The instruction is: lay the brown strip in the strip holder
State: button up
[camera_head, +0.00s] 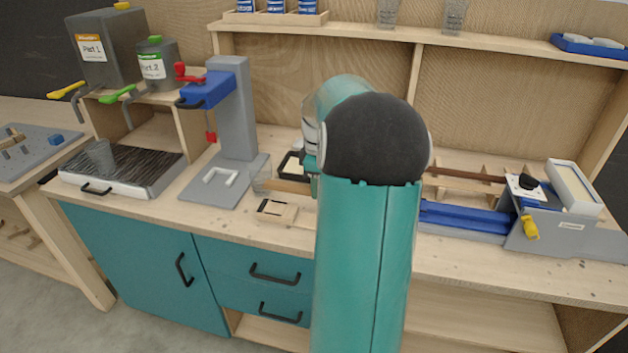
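A long dark brown strip (465,174) lies at the back right of the worktop, running right from behind my arm. It appears to rest across a light wooden rack with dividers (478,195), which may be the strip holder; I cannot tell for sure. A shorter tan-brown piece (287,186) shows left of my arm, beside a clear box. My teal arm with its black joint fills the middle of the view. It hides my gripper's fingers and the left end of the dark strip. A bit of my wrist shows at the arm's left edge, above the tan piece.
A blue channel (465,216) and a grey fixture with a yellow knob (567,232) stand on the right. A grey and blue press (232,110) stands left of my arm. A shelf runs above.

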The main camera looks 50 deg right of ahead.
jog(key=shift+s+d+f, duration=0.1)
jog(key=shift+f, duration=0.15)
jog(key=shift+a, duration=0.2)
jog(key=shift+s+d+f, duration=0.1)
jog(key=shift+d+f, duration=0.1)
jog(key=shift+f, duration=0.2)
jog(key=shift+a+f, duration=0.1)
jog(key=shift+f, duration=2.45)
jog(key=o, duration=1)
jog(key=shift+o, duration=0.2)
jog(key=shift+r, duration=0.1)
